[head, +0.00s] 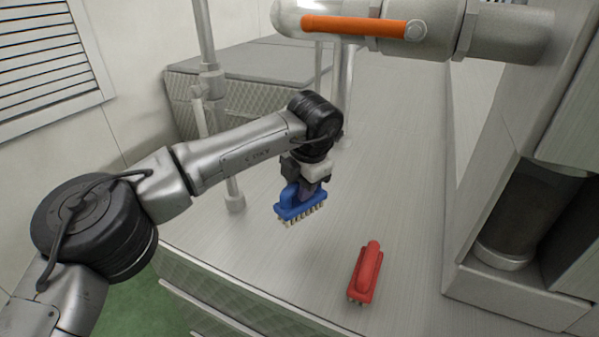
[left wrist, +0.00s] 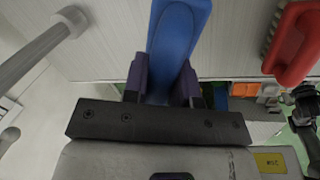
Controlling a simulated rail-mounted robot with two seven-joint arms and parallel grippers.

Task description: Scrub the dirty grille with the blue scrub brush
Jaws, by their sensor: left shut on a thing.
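The blue scrub brush (head: 300,203) is held above the pale counter, its bristles pointing down. My left gripper (head: 309,187) is shut on it. In the left wrist view the gripper's purple fingers (left wrist: 162,80) clasp the blue handle (left wrist: 172,38) from both sides. A pale slatted grille (head: 45,60) is on the wall at the upper left of the head view, away from the brush. Dark bands show between its slats; I cannot tell which are dirt. My right gripper is in neither view.
A red brush (head: 367,272) lies on the counter (head: 410,210), right of the blue one. Metal posts (head: 226,150) rise behind and left of the gripper. A pipe with an orange handle (head: 354,26) crosses the top. A large machine body stands at right.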

